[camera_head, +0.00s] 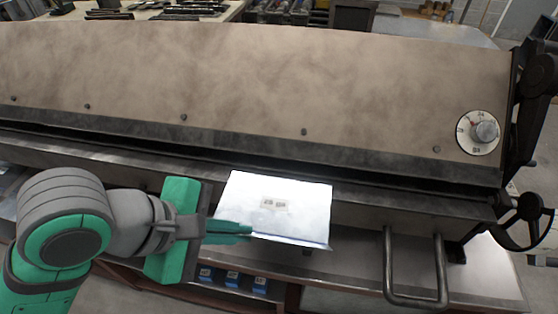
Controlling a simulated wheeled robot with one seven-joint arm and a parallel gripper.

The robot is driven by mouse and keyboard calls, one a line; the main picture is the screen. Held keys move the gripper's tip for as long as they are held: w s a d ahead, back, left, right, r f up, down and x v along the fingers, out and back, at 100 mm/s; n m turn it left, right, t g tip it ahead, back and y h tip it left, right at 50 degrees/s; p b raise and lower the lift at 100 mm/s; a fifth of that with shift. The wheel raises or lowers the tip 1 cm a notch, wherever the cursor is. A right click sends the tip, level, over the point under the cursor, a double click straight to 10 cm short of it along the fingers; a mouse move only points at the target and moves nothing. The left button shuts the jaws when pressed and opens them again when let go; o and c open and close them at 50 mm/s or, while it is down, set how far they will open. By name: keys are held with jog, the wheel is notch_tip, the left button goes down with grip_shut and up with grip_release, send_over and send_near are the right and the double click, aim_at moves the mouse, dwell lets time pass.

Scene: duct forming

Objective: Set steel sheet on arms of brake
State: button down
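A bright steel sheet (300,195) with a small printed label shows in the head view, in front of the long brake (250,75). My gripper (240,232) reaches it from the left, with green fingers at the sheet's lower left edge. The fingers appear shut on that edge. The sheet lies roughly flat, its far edge near the brake's dark slot. I cannot tell whether it rests on the brake or is held just above it. Any support arms beneath the sheet are mostly hidden.
A dial (480,131) sits at the brake's right end, beside a handwheel (525,207). A metal loop handle (415,268) sticks out at the lower right. Blue bins (232,279) stand on a shelf below. Tools lie on a table behind the brake.

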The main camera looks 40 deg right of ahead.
jog(key=shift+f, duration=0.2)
jog(key=c, duration=1.9)
grip_release()
jog(key=shift+c, duration=0.2)
jog(key=v, duration=1)
jog(key=shift+a+r, duration=0.25)
jog(key=shift+r, duration=0.05)
